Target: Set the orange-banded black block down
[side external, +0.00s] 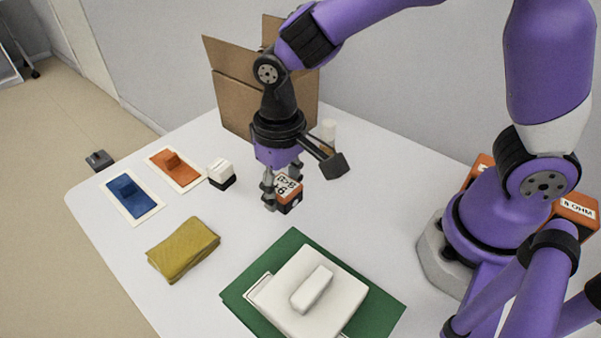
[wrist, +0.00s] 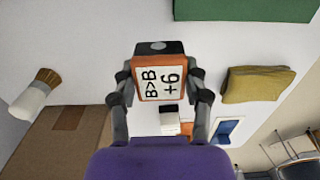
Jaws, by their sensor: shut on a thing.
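The orange-banded black block (side external: 288,194) has a white label with black print on top. My gripper (side external: 282,190) is shut on it, with one finger on each side. In the side view the block is near the middle of the white table; I cannot tell whether its underside touches the tabletop. In the wrist view the block (wrist: 160,78) sits between the two fingertips of my gripper (wrist: 160,82), its label reading "B>B +6". Its underside is hidden in both views.
A black-and-white block (side external: 221,174), orange tray (side external: 188,185), blue tray (side external: 146,215) and folded yellow cloth (side external: 183,248) lie left. A green mat (side external: 240,296) with a white object (side external: 335,285) lies in front. A cardboard box (side external: 232,105) and brush (wrist: 36,94) stand behind.

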